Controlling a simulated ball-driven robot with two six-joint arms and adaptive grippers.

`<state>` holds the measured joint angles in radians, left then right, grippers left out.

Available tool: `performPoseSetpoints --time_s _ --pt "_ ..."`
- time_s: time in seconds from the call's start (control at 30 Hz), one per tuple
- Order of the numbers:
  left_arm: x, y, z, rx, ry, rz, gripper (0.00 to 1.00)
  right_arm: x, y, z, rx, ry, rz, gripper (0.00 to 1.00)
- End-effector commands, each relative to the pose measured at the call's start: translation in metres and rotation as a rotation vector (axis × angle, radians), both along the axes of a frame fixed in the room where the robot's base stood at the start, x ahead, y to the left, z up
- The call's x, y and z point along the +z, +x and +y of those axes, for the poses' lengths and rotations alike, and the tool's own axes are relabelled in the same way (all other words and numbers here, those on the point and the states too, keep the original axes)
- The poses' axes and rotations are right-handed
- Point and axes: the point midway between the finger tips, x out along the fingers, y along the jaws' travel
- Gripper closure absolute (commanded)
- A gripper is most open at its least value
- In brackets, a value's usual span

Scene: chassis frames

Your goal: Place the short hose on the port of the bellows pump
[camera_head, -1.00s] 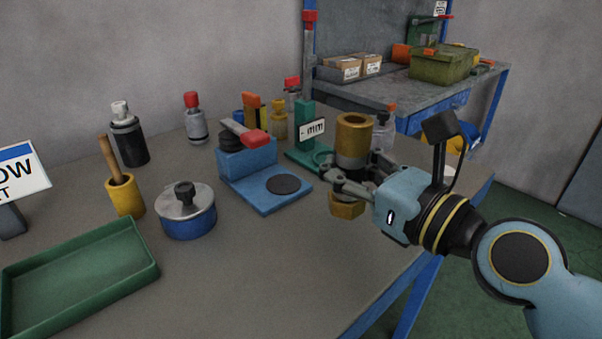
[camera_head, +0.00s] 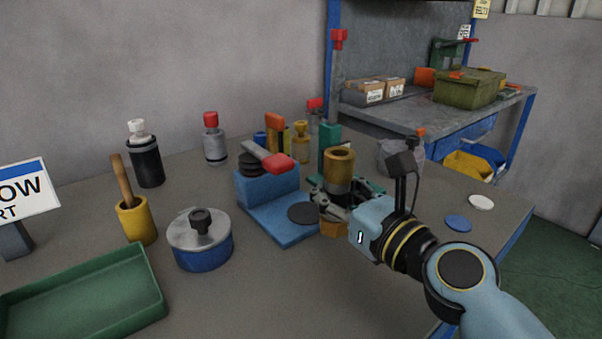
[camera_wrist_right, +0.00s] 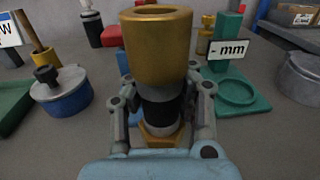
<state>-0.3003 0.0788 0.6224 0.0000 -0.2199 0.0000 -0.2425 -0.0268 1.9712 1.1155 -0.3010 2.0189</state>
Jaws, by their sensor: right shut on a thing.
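My right gripper (camera_head: 337,200) is shut around the dark middle of an upright brass cylinder (camera_head: 340,165) with a hollow top and a hex-shaped brass foot. In the right wrist view the cylinder (camera_wrist_right: 157,50) stands between both fingers (camera_wrist_right: 157,108). I cannot tell whether its foot touches the table. Just left of it is a blue device (camera_head: 268,190) with black ribbed bellows (camera_head: 250,166), a red-ended lever and a black disc (camera_head: 301,213) on its plate; it may be the bellows pump. No separate hose can be made out. My left gripper is out of view.
Left are a lidded blue pot (camera_head: 203,252), a yellow cup (camera_head: 137,222) with a wooden handle, and a green tray (camera_head: 90,295). Bottles and a green stand (camera_head: 328,150) are behind. A blue disc (camera_head: 458,223) and a white disc (camera_head: 481,202) lie right. The front table is clear.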

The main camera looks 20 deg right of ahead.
Motion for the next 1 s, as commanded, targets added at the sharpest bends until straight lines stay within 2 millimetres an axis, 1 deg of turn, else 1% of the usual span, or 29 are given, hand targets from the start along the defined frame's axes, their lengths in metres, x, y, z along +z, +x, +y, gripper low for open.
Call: performPoseSetpoints --time_s 0.03,0.1,0.2,0.37,0.47,0.57,0.6,0.63,0.87,1.0 --pt "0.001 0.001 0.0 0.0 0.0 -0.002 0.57 0.002 0.013 0.003 -0.001 0.001 -0.004 1.0" --pt "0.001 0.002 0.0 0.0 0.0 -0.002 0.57 0.001 0.027 0.007 0.0 0.001 -0.003 1.0" --pt "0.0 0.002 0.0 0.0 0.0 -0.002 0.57 0.0 0.039 0.01 0.0 0.0 -0.001 1.0" --pt "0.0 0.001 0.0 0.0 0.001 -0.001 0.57 0.0 0.048 0.013 0.0 0.0 -0.001 1.0" --pt "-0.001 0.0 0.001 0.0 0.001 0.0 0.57 0.0 0.062 0.017 0.0 0.001 -0.002 1.0" --pt "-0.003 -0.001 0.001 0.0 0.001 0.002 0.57 0.001 0.08 0.022 0.001 0.001 -0.003 1.0" --pt "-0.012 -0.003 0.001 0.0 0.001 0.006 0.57 -0.014 0.077 0.021 0.0 0.0 0.003 1.0" --pt "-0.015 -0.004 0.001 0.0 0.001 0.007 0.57 -0.018 0.076 0.021 0.0 -0.001 0.003 1.0" --pt "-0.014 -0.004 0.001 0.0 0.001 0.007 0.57 -0.016 0.076 0.02 0.0 -0.001 0.0 1.0" --pt "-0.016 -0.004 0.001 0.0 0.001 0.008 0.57 -0.019 0.076 0.02 0.0 0.0 0.0 1.0"
